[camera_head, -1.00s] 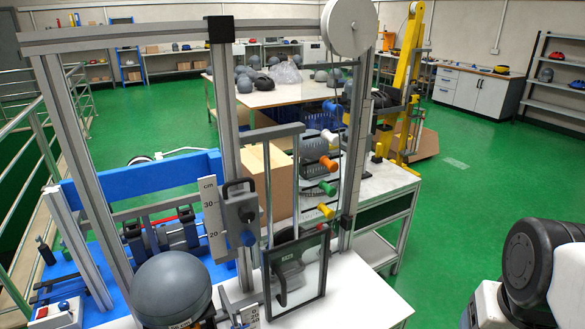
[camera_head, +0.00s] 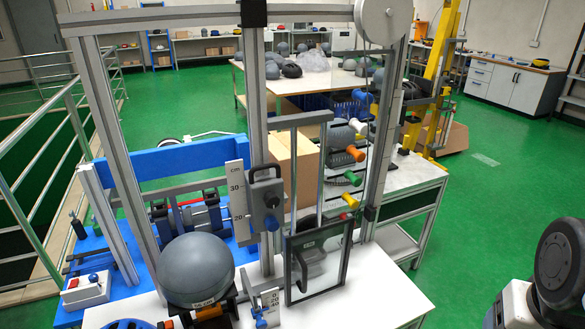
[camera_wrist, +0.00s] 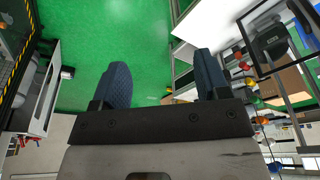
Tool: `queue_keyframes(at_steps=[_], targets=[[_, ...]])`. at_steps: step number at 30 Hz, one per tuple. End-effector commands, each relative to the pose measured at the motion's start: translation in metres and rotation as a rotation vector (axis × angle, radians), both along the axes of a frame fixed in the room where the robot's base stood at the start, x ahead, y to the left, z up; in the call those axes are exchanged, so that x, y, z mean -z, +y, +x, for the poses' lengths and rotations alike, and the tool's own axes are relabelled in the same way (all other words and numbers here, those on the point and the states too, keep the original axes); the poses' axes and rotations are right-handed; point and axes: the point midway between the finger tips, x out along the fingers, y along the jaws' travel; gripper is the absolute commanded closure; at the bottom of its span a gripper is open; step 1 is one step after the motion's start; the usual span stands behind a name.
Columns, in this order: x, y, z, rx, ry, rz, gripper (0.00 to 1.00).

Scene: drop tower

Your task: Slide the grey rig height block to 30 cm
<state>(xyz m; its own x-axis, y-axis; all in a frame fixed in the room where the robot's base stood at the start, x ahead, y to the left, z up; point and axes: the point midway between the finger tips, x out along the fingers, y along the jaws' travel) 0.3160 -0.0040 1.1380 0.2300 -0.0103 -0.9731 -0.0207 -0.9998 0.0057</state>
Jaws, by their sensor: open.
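The grey rig height block (camera_head: 266,198) sits on the rig's upright post in the head view. It has a black handle on top and a blue knob (camera_head: 272,224) low on its face. A white cm scale (camera_head: 237,200) stands just left of it, with 30 above 20. The block spans roughly the height of these two marks; I cannot read its exact setting. My gripper (camera_wrist: 160,80) shows in the wrist view, its two dark fingers apart with only green floor between them. It is away from the block and holds nothing.
A grey dome (camera_head: 195,270) stands in front of the post. A black-framed clear guard (camera_head: 316,262) stands right of the block on the white table (camera_head: 385,300). Coloured knobs (camera_head: 352,178) line the rig's right side. Open green floor lies farther right.

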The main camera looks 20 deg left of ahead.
Motion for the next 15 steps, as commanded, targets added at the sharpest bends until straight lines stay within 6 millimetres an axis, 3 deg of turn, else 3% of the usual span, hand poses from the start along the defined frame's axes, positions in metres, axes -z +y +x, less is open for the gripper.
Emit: queue_keyframes(at_steps=[8, 13, 15], targets=[[0.0, 0.0, 0.0, 0.0, 0.0, 0.0, 0.33], [0.0, 0.0015, 0.0033, -0.015, -0.007, -0.003, 0.59], [-0.0002, 0.0038, 0.008, -0.039, -0.018, -0.008, 0.6]])
